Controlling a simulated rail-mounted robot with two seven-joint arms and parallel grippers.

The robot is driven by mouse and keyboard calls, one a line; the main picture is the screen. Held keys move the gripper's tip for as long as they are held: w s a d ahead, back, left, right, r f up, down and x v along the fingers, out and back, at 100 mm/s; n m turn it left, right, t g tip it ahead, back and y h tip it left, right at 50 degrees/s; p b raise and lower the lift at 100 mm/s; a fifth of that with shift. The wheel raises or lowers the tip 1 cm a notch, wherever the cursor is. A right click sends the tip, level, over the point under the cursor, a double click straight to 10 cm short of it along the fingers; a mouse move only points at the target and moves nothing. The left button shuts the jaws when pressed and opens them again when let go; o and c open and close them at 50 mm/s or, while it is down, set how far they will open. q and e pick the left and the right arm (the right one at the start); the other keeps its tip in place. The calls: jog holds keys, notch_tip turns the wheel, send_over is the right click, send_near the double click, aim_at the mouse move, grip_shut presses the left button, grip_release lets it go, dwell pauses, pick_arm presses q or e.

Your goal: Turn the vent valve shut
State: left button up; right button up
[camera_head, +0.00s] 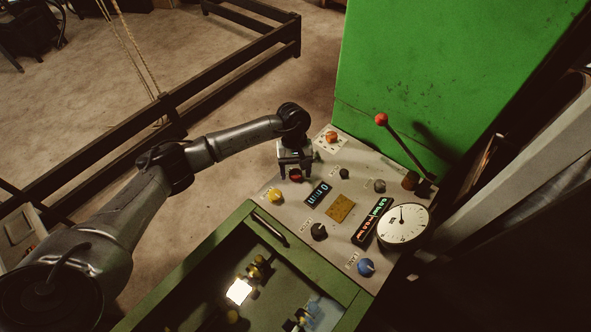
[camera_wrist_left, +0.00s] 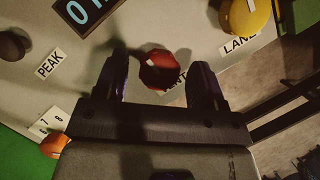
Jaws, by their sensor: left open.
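The vent valve is a red knob (camera_wrist_left: 163,70) on the grey control panel, with a partly covered label ending in "NT" beside it. A pale mark shows on the knob. My left gripper (camera_wrist_left: 160,78) is open, with one dark finger on each side of the knob and a visible gap on both sides. In the head view the left gripper (camera_head: 295,173) points down over the red knob (camera_head: 296,179), partly hiding it. I cannot tell how far down the fingers reach along the knob. My right gripper is not in view.
The panel (camera_head: 290,212) also carries a yellow knob (camera_head: 274,195), an orange knob (camera_head: 331,137), a blue knob (camera_head: 366,267), a lit display (camera_head: 318,194) and a dial gauge (camera_head: 403,224). A red-tipped lever (camera_head: 381,119) rises at the back. A green cabinet (camera_head: 440,70) stands behind.

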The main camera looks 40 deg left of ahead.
pick_arm(q)
jog(key=shift+c, duration=0.2)
jog(key=c, duration=0.9)
jog(key=shift+o, duration=0.2)
